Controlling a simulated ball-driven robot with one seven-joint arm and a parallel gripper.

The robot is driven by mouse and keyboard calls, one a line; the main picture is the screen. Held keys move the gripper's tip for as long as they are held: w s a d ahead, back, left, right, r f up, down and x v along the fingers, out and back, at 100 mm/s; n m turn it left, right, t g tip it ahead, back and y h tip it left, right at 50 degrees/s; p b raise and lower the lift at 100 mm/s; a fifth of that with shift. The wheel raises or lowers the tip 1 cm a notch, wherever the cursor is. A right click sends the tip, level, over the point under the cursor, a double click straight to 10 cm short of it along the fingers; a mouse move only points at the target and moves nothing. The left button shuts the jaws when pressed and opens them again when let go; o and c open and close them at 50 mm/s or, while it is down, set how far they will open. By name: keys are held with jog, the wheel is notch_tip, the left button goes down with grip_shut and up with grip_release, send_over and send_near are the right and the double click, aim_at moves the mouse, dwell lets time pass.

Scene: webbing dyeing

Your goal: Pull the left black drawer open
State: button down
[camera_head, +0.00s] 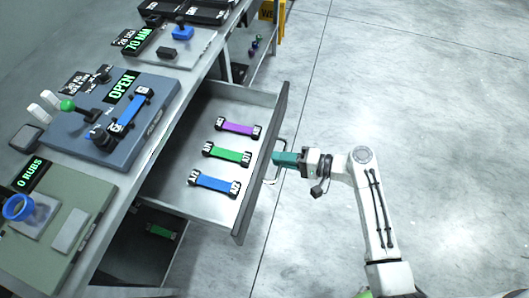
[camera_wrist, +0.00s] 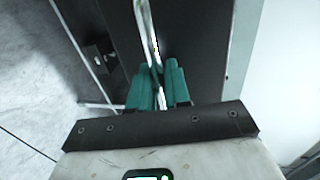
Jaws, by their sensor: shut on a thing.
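A drawer with a dark front (camera_head: 262,163) stands pulled out from under the bench, its grey inside showing. In it lie a purple strip (camera_head: 238,127), a green strip (camera_head: 227,154) and a blue strip (camera_head: 215,183), each with black ends. My gripper (camera_head: 277,159) is at the outer side of the drawer front, its teal fingers shut on the metal handle (camera_head: 274,178). In the wrist view, the handle bar (camera_wrist: 147,30) runs between the two teal fingers of my gripper (camera_wrist: 157,78), against the dark drawer front (camera_wrist: 195,40).
The bench top carries a blue device (camera_head: 150,125) with an OPEN display, a grey-green device (camera_head: 90,190) with a 0 RUBS display, and a device reading 70 (camera_head: 195,45). A lower shelf holds a green-centred strip (camera_head: 160,231). The floor (camera_head: 400,90) to the right is clear.

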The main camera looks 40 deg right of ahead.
jog(key=shift+f+v, duration=0.25)
jog(key=shift+v, duration=0.95)
jog(key=c, duration=1.3)
grip_release()
jog(key=v, duration=1.1)
jog(key=shift+f+b, duration=0.1)
jog(key=shift+b, duration=0.3)
